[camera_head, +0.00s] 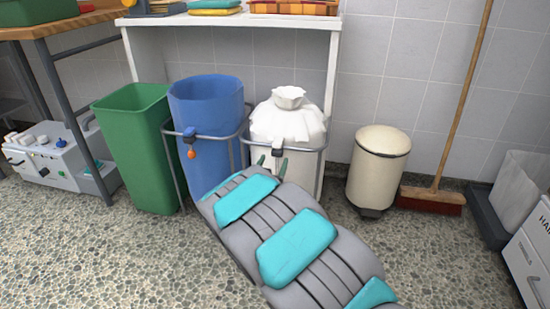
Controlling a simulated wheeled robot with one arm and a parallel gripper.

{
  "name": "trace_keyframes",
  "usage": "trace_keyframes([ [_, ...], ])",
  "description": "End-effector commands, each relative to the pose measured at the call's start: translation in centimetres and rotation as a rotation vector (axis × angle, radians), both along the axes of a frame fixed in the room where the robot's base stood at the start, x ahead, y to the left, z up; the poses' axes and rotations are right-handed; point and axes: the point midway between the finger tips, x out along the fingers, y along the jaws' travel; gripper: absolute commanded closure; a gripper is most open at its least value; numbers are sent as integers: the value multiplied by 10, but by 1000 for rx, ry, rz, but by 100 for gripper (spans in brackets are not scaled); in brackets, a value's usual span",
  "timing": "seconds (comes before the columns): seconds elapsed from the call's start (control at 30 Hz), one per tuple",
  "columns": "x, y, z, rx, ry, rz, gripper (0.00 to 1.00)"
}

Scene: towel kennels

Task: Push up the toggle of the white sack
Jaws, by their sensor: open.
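The white sack (287,122) hangs in a metal ring stand under the white shelf, its top gathered into a knot. A small dark toggle (278,148) is on the front of the ring at the sack. My gripper (272,165) is open, with its two dark green fingertips pointing up just below the toggle. I cannot tell whether they touch it. My grey and turquoise arm hides the lower part of the sack and stand.
A blue bag (207,110) with an orange-tipped toggle (192,152) stands left of the white sack, and a green bin (139,150) further left. A cream pedal bin (378,170) and a broom (432,197) are on the right. Speckled floor is clear in front.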

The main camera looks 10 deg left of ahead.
Motion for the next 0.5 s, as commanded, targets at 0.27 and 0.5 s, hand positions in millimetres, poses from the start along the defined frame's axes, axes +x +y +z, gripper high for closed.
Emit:
trace_keyframes([
  [0.27, -25, 2, 0, 1, 3, 1, 20],
  [0.5, -32, 1, 0, 1, 1, 0, 20],
])
